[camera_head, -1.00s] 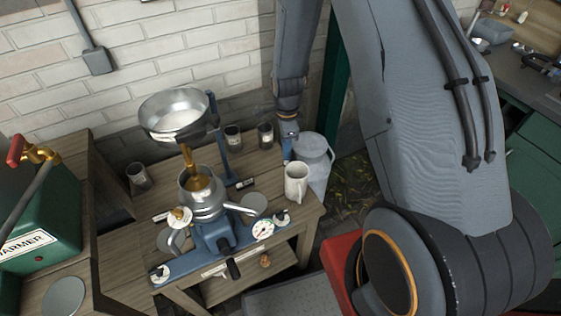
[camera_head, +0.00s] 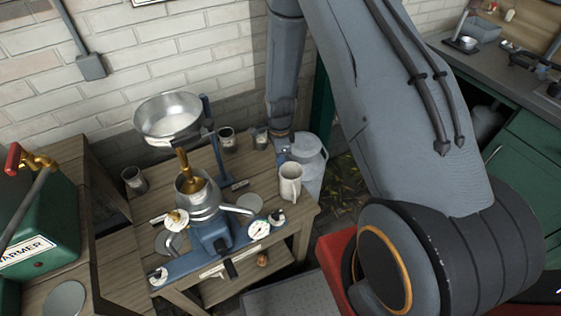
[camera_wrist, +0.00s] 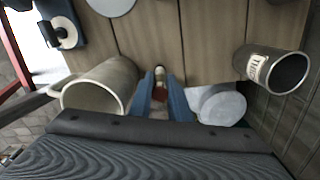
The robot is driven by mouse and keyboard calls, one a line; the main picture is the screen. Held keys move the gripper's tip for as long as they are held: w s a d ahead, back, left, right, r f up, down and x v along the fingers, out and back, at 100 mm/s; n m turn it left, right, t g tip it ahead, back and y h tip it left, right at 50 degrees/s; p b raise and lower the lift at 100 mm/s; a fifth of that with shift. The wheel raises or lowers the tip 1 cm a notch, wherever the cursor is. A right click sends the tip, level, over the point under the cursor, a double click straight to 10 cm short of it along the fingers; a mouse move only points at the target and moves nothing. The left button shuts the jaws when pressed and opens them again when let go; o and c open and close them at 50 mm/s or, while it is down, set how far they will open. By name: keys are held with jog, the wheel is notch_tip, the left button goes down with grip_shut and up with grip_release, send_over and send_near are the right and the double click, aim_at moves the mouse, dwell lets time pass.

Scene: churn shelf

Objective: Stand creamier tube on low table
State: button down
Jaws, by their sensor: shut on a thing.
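My gripper (camera_head: 283,140) is pointed down over the back right corner of the low wooden table (camera_head: 150,222), beside the white mug. In the wrist view, its two blue fingers (camera_wrist: 163,92) are shut on a small tube (camera_wrist: 160,77) with a pale end. I take this to be the creamier tube, but no writing on it can be read. The fingers hide much of it, and I cannot tell whether it touches the table. In the head view the tube is hidden.
The white mug (camera_head: 290,183) stands close by. A labelled dark cup (camera_wrist: 278,70) is on the other side in the wrist view. Another cup (camera_head: 227,140) stands at the back. The separator (camera_head: 205,205) fills the table's middle. A grey can (camera_head: 312,165) stands right of the table.

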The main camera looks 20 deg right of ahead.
jog(key=c, duration=1.7)
grip_release()
jog(key=shift+f, duration=0.1)
jog(key=shift+o, duration=0.2)
notch_tip(320, 180, up, 12)
jog(key=b, duration=0.3)
jog(key=s+r+n+t, duration=0.1)
jog(key=s+r+n, duration=1.3)
jog(key=s+n, duration=0.3)
jog(key=shift+s+a+r+n, duration=0.25)
jog(key=shift+a+r+n, duration=0.1)
jog(key=shift+n, duration=0.85)
